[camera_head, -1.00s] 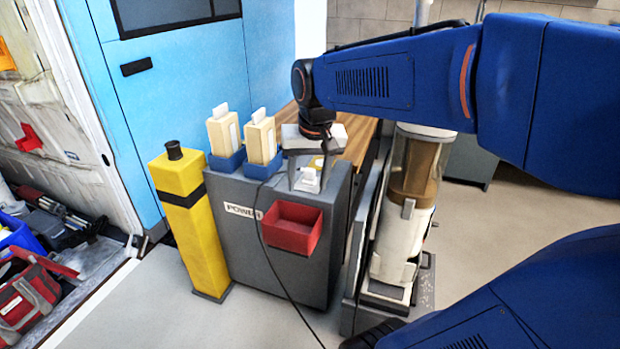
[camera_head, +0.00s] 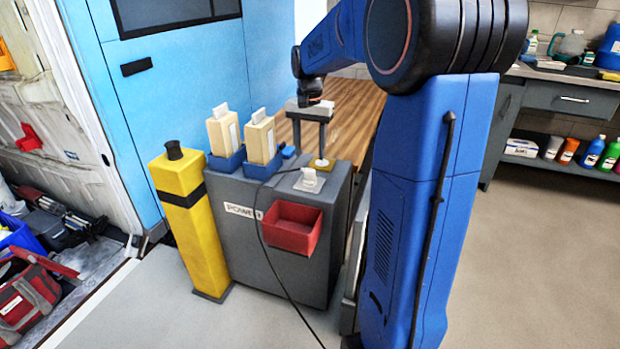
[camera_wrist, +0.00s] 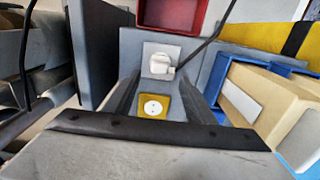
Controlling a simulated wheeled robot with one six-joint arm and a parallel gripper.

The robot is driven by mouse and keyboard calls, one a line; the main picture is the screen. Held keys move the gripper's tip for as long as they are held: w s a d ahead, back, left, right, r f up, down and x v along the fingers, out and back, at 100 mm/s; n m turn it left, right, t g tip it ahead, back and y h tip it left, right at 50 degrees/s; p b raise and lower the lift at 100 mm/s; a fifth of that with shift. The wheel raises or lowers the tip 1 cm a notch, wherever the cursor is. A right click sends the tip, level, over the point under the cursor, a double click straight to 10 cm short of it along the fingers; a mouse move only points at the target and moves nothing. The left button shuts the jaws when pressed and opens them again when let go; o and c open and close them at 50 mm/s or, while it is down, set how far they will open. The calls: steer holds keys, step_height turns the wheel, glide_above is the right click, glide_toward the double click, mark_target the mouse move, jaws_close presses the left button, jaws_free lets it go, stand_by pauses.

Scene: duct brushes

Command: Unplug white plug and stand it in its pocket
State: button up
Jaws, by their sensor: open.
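The white plug (camera_head: 309,180) sits in a white plate on top of the grey POWER cabinet. The wrist view shows the plug (camera_wrist: 161,66) with a dark cord running to the upper right. My gripper (camera_head: 310,150) is open and empty, pointing down above and behind the plug, apart from it. In the wrist view its two fingers (camera_wrist: 158,88) reach forward on either side of a yellow-framed socket (camera_wrist: 153,106), with the plug beyond. A red open bin (camera_head: 291,228) hangs on the cabinet front. I cannot tell which holder is the plug's pocket.
Two cream blocks (camera_head: 223,135) stand in blue holders (camera_head: 226,160) left of the plug. A yellow post (camera_head: 190,222) stands left of the cabinet. A wooden worktop (camera_head: 350,108) lies behind. The dark cord (camera_head: 266,250) hangs down the cabinet front.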

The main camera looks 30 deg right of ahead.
mark_target(310, 169)
steer(key=shift+f, duration=4.5)
steer(key=shift+c, duration=0.3)
jaws_close()
steer(key=shift+r, duration=3)
steer(key=shift+r, duration=1.5)
